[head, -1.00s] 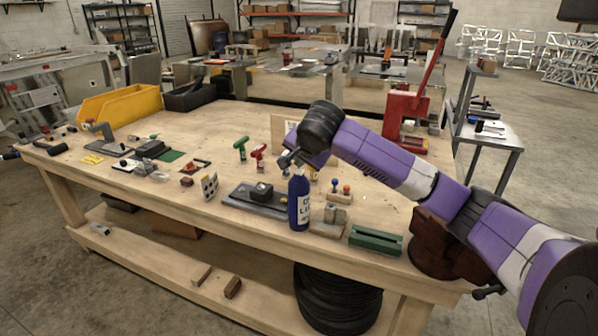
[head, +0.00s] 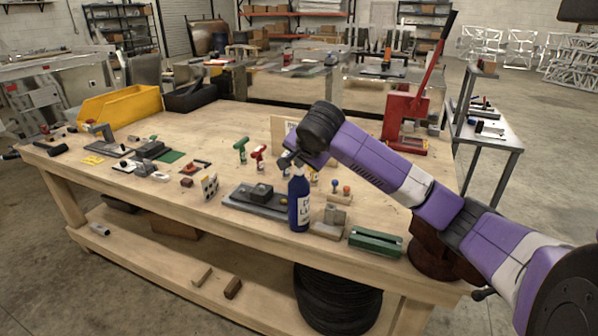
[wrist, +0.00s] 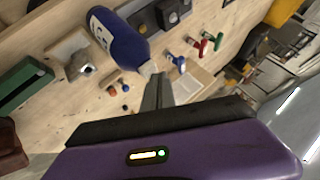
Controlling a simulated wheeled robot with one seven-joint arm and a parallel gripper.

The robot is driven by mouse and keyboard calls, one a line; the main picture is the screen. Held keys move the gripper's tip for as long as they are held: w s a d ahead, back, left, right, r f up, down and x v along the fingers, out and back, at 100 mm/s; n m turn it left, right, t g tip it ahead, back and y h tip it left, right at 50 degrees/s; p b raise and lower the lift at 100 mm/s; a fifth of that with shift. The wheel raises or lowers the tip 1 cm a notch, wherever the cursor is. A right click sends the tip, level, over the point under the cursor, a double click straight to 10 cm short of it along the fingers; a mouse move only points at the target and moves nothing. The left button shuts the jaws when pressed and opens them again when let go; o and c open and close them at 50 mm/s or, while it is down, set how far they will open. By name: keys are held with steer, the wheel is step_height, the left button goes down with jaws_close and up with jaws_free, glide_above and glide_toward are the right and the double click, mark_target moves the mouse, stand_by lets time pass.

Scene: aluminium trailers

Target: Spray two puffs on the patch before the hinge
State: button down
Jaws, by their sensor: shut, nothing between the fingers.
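A blue spray bottle (head: 299,205) with a white label stands upright near the front edge of the workbench; it also shows in the wrist view (wrist: 118,42). My gripper (head: 290,160) is at the top of the bottle, with its fingers closed together and holding nothing. In the wrist view the fingers (wrist: 156,92) reach to the bottle's pale top (wrist: 149,69); I cannot tell whether they touch it. Left of the bottle lies a dark grey plate (head: 235,200) with a block (head: 262,191) on it. I cannot make out the hinge or the patch for certain.
Small red and blue knobs (head: 340,188) stand behind. Green and red T-handles (head: 241,150) stand further back. A red lever press (head: 405,125) is at the right. The bench's middle back is clear.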

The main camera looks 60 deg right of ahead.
mark_target(300, 171)
steer(key=shift+r+p, duration=2.35)
steer(key=shift+r, duration=0.65)
